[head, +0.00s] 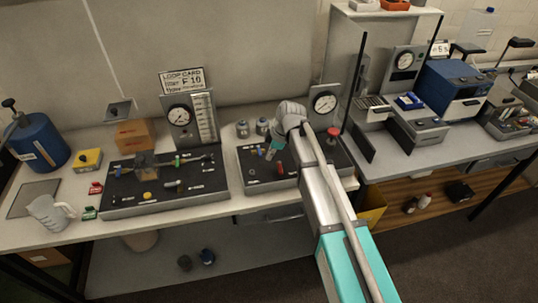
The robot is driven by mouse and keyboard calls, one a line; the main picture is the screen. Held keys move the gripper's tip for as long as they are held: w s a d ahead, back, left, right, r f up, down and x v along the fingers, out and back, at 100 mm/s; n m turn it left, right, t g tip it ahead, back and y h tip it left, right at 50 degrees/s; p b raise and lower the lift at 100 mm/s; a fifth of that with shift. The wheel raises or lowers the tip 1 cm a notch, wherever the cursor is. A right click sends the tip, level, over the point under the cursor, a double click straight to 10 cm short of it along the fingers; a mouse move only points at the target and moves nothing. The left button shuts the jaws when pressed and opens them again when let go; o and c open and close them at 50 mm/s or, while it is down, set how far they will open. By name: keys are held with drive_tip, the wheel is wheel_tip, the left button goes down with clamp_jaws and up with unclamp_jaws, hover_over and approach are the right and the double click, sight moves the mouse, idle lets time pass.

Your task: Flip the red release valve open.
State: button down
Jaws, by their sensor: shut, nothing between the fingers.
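A small red handle (280,168), which looks like the red release valve, stands on the dark top of the right-hand panel box (252,186). It looks upright, but it is too small to tell its exact position. My arm reaches in from the lower right, and its wrist bends down over this panel. My gripper (270,153) is shut and empty, just up and left of the red handle in the picture. I cannot tell whether they touch. My wrist and arm hide part of the panel behind them. A round red knob (333,131) also stands at the panel's right side.
A larger dark panel (125,205) with small coloured valves and a gauge board (180,115) stand to the left. A round gauge (325,102) stands behind my wrist.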

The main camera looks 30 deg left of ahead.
drive_tip(key=shift+p+v, duration=1.75)
drive_tip(key=shift+v, duration=0.45)
drive_tip(key=shift+d, duration=0.15)
drive_tip(key=w+d+f+m+t+h+b, duration=0.15)
drive_tip(key=d+m, duration=0.45)
drive_tip(key=d, duration=0.9)
drive_tip(key=w+d+f+m, duration=0.15)
drive_tip(key=d+m, duration=0.55)
drive_tip(key=d, duration=0.8)
drive_tip(key=s+d+m, duration=0.2)
drive_tip(key=d+m, duration=0.1)
drive_tip(key=d, duration=0.4)
drive_tip(key=s+d+m+h, duration=0.1)
drive_tip(key=s+d+m, duration=0.1)
drive_tip(key=d+m, duration=0.2)
drive_tip(key=s+d+m, duration=0.3)
drive_tip(key=d+m, duration=0.1)
drive_tip(key=d, duration=0.7)
drive_tip(key=shift+f+h+b, duration=0.25)
drive_tip(key=shift+h+b, duration=0.1)
drive_tip(key=shift+b, duration=0.1)
drive_tip(key=c, duration=1.4)
unclamp_jaws()
drive_tip(key=shift+d+t, duration=0.1)
drive_tip(key=shift+t, duration=0.15)
